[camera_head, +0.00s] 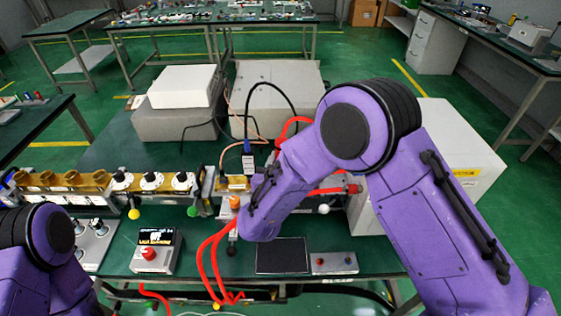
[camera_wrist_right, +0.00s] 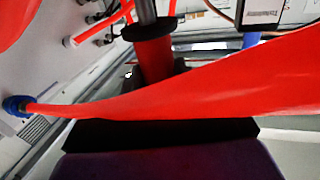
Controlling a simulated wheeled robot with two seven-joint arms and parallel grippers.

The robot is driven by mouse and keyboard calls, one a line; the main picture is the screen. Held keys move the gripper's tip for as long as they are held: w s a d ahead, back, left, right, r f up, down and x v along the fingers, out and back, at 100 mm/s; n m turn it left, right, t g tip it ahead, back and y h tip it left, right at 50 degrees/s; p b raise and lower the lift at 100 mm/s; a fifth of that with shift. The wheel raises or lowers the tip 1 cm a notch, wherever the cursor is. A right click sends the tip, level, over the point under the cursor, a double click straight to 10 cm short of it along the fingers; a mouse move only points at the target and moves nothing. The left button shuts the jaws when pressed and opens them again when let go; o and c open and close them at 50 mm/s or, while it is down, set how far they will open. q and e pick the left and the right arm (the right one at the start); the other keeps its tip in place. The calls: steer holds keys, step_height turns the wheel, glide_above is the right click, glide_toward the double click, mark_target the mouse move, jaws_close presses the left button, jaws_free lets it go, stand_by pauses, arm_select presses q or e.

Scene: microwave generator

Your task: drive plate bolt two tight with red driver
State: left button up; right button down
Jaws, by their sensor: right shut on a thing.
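In the right wrist view my right gripper (camera_wrist_right: 155,76) is shut on a red handle (camera_wrist_right: 153,52), which I take to be the red driver. A black collar and a grey metal shaft (camera_wrist_right: 147,12) extend from the handle toward the top edge. A broad red hose (camera_wrist_right: 205,88) crosses in front and hides much of the jaws. In the head view my right forearm reaches over the middle of the bench and hides the gripper and driver. The driver's tip, the plate and bolt two cannot be made out in either view. My left arm shows at the lower left, its gripper out of frame.
A brass waveguide (camera_head: 62,180) with dials (camera_head: 152,181) runs along the bench's left half. A box with a red button (camera_head: 150,253), a black pad (camera_head: 282,256) and a small grey box (camera_head: 334,263) stand in front. Red hoses (camera_head: 211,255) loop beside my right arm.

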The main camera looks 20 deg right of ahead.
mark_target(281, 142)
steer(key=shift+r+p, duration=2)
steer(key=shift+r, duration=0.7)
steer(key=shift+r+p, duration=0.3)
steer(key=shift+r, duration=0.6)
steer(key=shift+f, duration=0.1)
